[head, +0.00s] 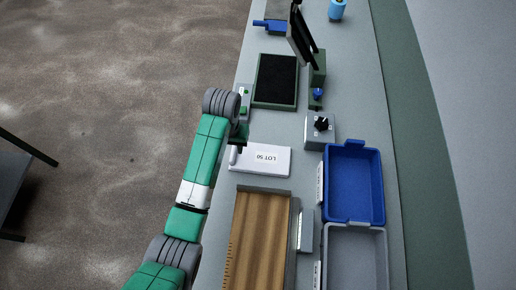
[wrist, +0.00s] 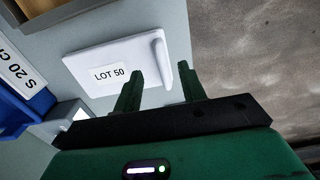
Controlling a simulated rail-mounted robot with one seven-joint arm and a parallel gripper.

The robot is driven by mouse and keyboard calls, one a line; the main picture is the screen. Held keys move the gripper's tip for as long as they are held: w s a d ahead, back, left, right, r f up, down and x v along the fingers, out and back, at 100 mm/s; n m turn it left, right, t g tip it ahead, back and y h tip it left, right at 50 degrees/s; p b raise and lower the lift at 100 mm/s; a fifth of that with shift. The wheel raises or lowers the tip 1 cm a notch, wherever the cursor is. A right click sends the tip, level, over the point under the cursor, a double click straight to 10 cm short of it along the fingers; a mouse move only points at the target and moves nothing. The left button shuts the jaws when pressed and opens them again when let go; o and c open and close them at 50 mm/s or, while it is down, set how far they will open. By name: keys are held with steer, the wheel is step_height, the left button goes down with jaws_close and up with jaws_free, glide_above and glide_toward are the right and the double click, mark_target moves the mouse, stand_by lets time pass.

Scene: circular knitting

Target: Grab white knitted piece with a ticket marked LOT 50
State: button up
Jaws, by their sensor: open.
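The white knitted piece (head: 270,170) lies flat on the bench in the head view, with a ticket marked LOT 50 (head: 265,157) on top. In the wrist view the piece (wrist: 95,62) and its ticket (wrist: 110,74) show beyond my gripper. A raised white roll (wrist: 159,55) runs along one end of the piece. My gripper (wrist: 158,85) is open, its two green fingers apart, with the roll's end in line with the gap between them. Nothing is held. In the head view my gripper (head: 238,138) is at the left end of the piece, partly hidden by my wrist.
A wooden ribbed board (head: 260,240) lies just in front of the piece. A blue bin (head: 354,185) and a grey bin (head: 355,255) stand to the right. A knob box (head: 320,130) and a black-topped tray (head: 276,80) sit farther back. The bench's left edge is close.

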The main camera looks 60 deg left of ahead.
mark_target(232, 156)
step_height(232, 156, down, 6)
steer(key=shift+s+f, duration=0.15)
steer(key=shift+f, duration=0.1)
steer(key=shift+c, duration=0.4)
jaws_close()
